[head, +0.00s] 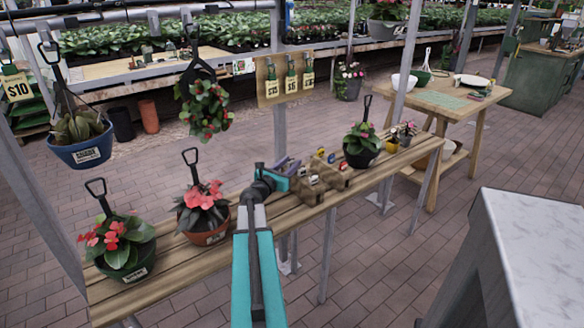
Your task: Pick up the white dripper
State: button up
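I cannot make out a white dripper for certain in the head view. Several small objects (325,157), with red, yellow and pale parts, sit at a wooden holder (328,178) on the slatted bench; they are too small to tell apart. My gripper (288,167) is at the end of my teal arm, over the bench and just left of this holder. Its fingers are small and dark against the holder, so I cannot see whether they are open or hold anything.
Potted plants stand on the bench (165,272), left (122,248), left of my arm (203,215) and right (362,146). Hanging pots (80,150) flank the bench posts. A wooden table (440,97) with a white bowl (404,84) stands behind; a marble-topped counter (535,240) is at right.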

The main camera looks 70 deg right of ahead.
jog(key=shift+s+d+r, duration=0.1)
jog(key=shift+s+d, duration=0.05)
jog(key=shift+d, duration=1.55)
jog(key=shift+s+d, duration=0.2)
jog(key=shift+d, duration=0.7)
grip_shut()
